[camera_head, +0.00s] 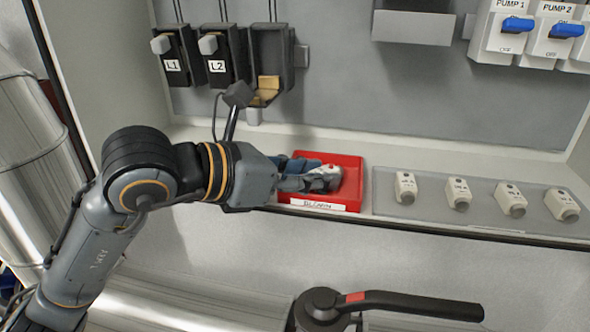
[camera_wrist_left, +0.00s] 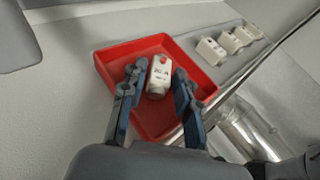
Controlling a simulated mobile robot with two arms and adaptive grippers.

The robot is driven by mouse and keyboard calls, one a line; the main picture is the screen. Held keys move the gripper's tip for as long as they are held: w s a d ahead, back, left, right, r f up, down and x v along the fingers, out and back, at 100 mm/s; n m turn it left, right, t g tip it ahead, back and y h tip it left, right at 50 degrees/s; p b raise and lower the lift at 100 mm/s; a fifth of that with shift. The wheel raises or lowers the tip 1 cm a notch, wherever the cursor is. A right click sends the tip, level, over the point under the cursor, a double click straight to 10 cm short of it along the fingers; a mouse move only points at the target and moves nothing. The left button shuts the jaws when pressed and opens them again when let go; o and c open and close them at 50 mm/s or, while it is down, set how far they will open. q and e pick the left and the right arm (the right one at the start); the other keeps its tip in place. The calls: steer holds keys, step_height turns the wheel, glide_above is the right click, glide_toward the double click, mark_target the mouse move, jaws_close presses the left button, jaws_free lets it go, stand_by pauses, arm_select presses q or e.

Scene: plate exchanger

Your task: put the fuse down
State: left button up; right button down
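A white fuse (camera_wrist_left: 159,74) with a red dot on its end sits inside the red tray (camera_wrist_left: 115,52) in the left wrist view. The tray, labelled "BLOWN", also shows in the head view (camera_head: 352,190), with part of the fuse (camera_head: 330,170) visible by the fingertips. My left gripper (camera_wrist_left: 160,82) reaches into the tray with one finger on each side of the fuse. Narrow gaps seem to show between the fingers and the fuse, so the gripper looks open around it. The fuse's underside is hidden. My right gripper is not in view.
A clear tray (camera_head: 480,212) with several white fuses stands right of the red tray. Black holders L1 (camera_head: 178,55) and L2 (camera_head: 222,52) and an open holder (camera_head: 270,60) hang on the back panel. A black lever handle (camera_head: 420,305) is in front.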

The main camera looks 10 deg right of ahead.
arm_select(q)
steer(key=shift+s+a+r, duration=0.1)
steer(key=shift+a+r, duration=0.05)
steer(key=shift+a, duration=0.1)
steer(key=b+v, duration=0.3)
steer(key=v, duration=0.8)
steer(key=shift+s+a, duration=0.2)
steer(key=shift+a, duration=0.05)
